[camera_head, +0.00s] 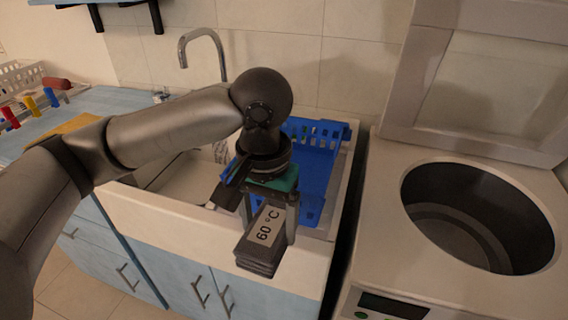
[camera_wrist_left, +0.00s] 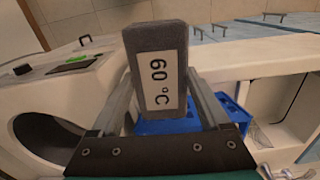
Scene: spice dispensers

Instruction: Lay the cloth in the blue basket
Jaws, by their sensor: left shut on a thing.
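The cloth (camera_head: 261,242) is a dark grey folded block with a white label reading "60 °C". My left gripper (camera_head: 270,212) is shut on it, with a finger on each side. In the head view the cloth hangs in front of the sink counter's front edge. It also fills the middle of the left wrist view (camera_wrist_left: 158,65). The blue basket (camera_head: 318,172) stands on the right part of the sink counter, behind the gripper. My left arm and gripper hide part of it. A piece of the basket shows behind the cloth in the left wrist view (camera_wrist_left: 172,127). My right gripper is out of view.
A top-loading washer (camera_head: 385,262) with an open lid (camera_head: 490,90) and round drum stands at the right. The sink (camera_head: 180,177) with a curved faucet (camera_head: 203,36) lies left of the basket. A white crate (camera_head: 20,78) and coloured bottles stand far left.

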